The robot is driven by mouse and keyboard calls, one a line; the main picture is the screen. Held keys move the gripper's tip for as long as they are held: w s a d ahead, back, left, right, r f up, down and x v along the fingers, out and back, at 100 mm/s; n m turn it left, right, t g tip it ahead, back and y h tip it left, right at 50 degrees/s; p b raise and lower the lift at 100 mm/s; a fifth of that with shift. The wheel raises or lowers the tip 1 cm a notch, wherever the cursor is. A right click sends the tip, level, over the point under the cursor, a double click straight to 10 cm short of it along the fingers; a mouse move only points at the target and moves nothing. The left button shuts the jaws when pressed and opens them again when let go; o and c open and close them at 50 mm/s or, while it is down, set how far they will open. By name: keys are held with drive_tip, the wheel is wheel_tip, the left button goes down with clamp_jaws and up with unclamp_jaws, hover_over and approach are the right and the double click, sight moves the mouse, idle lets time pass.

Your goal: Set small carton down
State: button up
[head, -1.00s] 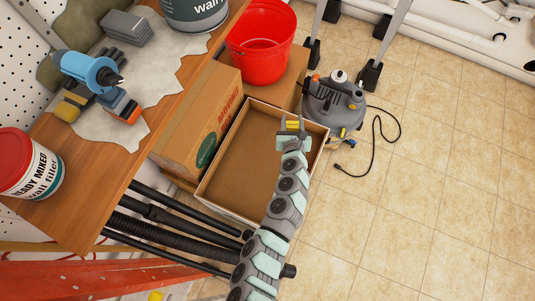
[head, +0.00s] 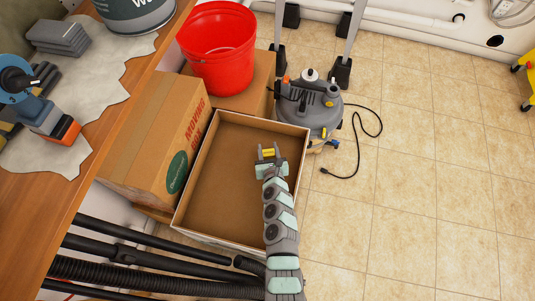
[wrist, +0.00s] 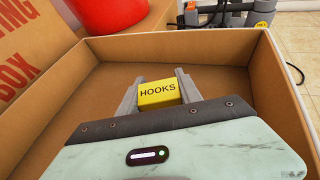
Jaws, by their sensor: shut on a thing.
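The small carton (wrist: 158,93) is a yellow box marked HOOKS. My gripper (wrist: 158,90) is shut on it, with one finger on each side. In the head view the small carton (head: 268,153) shows as a yellow spot between the fingertips of my gripper (head: 268,154). The gripper is over the right part of a large open cardboard box (head: 215,190), whose brown floor looks bare. I cannot tell how high above that floor the carton is. The underside of the carton is hidden.
A closed moving box (head: 160,140) stands left of the open box. A red bucket (head: 220,50) sits on another carton behind. A grey vacuum machine (head: 312,105) with a black cord is at the right rear. Black tubes (head: 150,265) lie in front.

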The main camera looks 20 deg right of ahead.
wheel_tip(320, 180, down, 3)
drive_tip(key=shift+r+b, duration=0.1)
drive_tip(key=shift+b, duration=0.65)
drive_tip(key=shift+s+r, duration=0.1)
drive_tip(key=shift+r, duration=0.05)
drive_tip(key=o, duration=1.3)
drive_tip(key=shift+o, duration=0.2)
